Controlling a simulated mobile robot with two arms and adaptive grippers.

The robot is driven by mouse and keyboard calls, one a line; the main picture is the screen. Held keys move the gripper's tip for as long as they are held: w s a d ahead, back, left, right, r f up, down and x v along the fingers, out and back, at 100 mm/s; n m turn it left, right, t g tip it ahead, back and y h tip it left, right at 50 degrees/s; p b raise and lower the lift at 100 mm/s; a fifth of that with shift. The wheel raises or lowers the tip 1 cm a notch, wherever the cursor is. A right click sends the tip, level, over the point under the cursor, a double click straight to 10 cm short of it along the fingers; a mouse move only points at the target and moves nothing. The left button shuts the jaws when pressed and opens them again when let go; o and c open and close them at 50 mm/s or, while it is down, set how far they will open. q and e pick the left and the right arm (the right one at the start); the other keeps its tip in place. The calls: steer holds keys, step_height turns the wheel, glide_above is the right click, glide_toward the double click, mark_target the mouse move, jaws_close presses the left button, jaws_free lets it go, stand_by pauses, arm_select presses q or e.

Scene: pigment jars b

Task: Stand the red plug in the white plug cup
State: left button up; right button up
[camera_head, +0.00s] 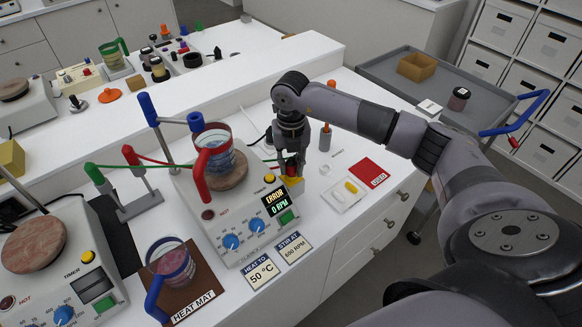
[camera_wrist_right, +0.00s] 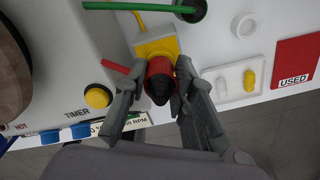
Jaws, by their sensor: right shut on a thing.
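My right gripper (camera_head: 293,168) is shut on the red plug (camera_head: 291,172), beside the right edge of the hotplate. In the right wrist view the red plug (camera_wrist_right: 160,72), with a dark end facing the camera, sits between both fingertips (camera_wrist_right: 158,88). A yellow block (camera_wrist_right: 156,45) with a yellow cord lies directly behind the plug; I cannot tell whether they are joined. A small white ring-shaped cup (camera_wrist_right: 245,25) stands apart, to the right of the plug, and looks empty. It also shows in the head view (camera_head: 324,169). My left gripper is not in view.
The hotplate (camera_head: 240,207) shows "ERROR 0 RPM" and carries a red-handled beaker (camera_head: 215,150).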

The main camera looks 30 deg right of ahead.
mark_target(291, 160)
jaws_close()
steer(key=shift+r+p, duration=0.6)
steer(key=shift+r, duration=0.4)
stand_by(0.5)
steer(key=shift+r+p, duration=1.3)
steer(key=shift+r, duration=0.8)
